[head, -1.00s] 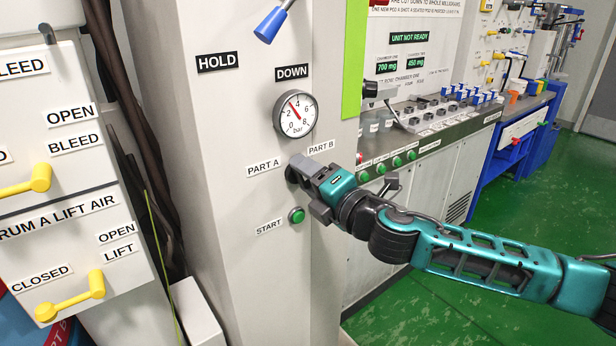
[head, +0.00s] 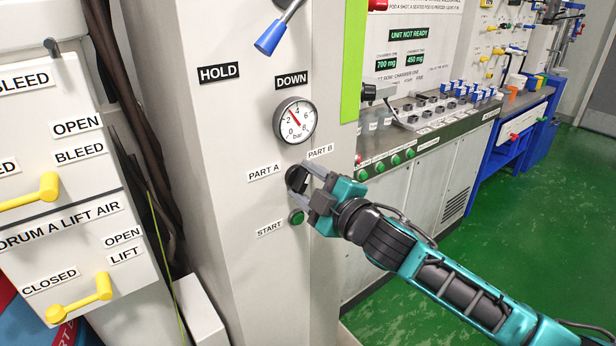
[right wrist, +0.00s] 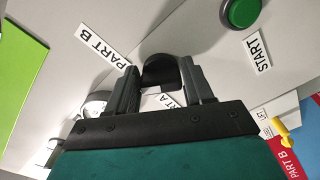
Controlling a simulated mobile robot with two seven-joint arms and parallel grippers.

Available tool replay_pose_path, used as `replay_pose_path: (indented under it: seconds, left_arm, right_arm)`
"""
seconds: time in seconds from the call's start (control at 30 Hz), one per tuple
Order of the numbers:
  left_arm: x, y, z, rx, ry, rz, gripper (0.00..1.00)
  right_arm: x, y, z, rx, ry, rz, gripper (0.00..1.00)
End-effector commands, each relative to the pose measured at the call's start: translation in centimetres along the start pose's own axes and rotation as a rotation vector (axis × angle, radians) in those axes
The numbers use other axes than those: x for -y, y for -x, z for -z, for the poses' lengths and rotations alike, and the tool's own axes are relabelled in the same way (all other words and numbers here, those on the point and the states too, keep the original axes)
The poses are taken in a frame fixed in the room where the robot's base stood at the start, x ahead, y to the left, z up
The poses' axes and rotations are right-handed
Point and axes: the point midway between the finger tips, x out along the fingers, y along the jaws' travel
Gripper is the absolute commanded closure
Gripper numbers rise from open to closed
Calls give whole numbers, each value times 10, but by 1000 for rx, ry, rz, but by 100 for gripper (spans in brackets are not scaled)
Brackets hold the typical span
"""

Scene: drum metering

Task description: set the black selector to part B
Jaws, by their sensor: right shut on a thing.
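The black selector (head: 294,178) sits on the pale panel, between and below the PART A label (head: 264,172) and the PART B label (head: 320,151). My right gripper (head: 305,183) is at the panel with its fingers on either side of the selector, shut on it. In the right wrist view the selector (right wrist: 160,68) shows as a dark rounded knob between the two fingers. The gripper partly hides it, and I cannot tell which label it points to. My left gripper is not in view.
The green START button (head: 296,216) is just below the gripper. A pressure gauge (head: 295,120) and a blue-handled lever (head: 271,32) are above. Yellow valve handles (head: 80,300) are on the left cabinet. Open green floor (head: 510,240) lies to the right.

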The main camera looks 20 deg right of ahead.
Motion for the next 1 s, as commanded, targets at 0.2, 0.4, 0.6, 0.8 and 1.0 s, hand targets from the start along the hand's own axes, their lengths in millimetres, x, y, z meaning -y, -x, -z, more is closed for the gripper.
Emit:
replay_pose_path:
  seconds: [0.2,0.4,0.6,0.8,1.0]
  left_arm:
    - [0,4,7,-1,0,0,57]
    - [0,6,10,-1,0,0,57]
    - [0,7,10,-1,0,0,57]
    - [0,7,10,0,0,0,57]
    - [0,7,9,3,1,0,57]
  right_arm:
    - [1,0,1,1,-140,2,79]
    - [2,0,0,0,-216,2,79]
    - [2,0,0,0,-249,2,79]
    - [2,0,0,-1,-255,1,79]
    - [2,0,0,-1,-255,1,79]
